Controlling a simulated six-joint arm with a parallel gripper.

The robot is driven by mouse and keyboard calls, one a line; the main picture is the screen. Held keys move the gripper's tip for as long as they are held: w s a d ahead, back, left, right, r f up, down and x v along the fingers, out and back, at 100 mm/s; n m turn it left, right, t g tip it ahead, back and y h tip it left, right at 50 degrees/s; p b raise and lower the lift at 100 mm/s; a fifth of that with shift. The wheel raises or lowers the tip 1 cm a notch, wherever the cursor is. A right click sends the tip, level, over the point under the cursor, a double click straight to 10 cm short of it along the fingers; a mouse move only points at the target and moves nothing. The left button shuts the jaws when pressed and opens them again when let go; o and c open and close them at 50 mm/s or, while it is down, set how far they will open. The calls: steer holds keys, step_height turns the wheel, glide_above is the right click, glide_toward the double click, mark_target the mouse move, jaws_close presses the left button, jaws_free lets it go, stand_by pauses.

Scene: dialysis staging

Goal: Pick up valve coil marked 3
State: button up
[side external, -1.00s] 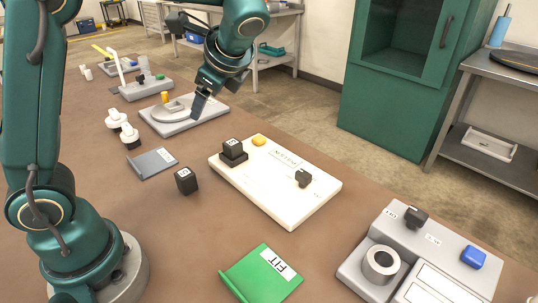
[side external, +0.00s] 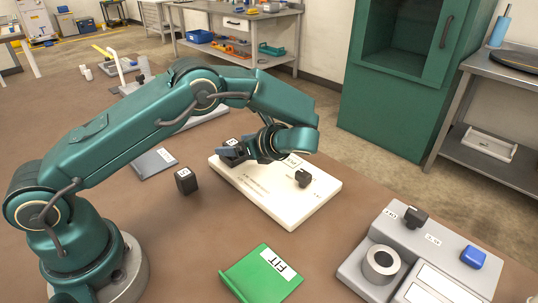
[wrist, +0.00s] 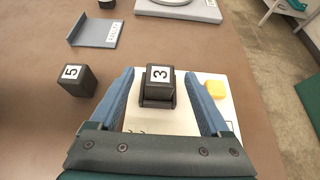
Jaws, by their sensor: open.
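The black valve coil marked 3 (wrist: 160,78) sits on top of another black block (wrist: 157,103) on the white board (side external: 290,213). In the side view the coil (side external: 234,142) is partly hidden by my gripper (side external: 246,152). In the wrist view my gripper (wrist: 159,74) is open, with one blue finger on each side of the coil and a visible gap on both sides. I cannot tell whether the fingertips are level with the coil.
A black block marked 5 (wrist: 74,80) stands on the brown table left of the board. A yellow piece (wrist: 215,89) lies right of the right finger. A small black part (side external: 303,178) is on the board. A green FIT tray (side external: 262,275) lies nearer the camera.

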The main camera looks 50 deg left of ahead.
steer(key=shift+x, duration=1)
jaws_close()
steer(key=shift+r, duration=0.1)
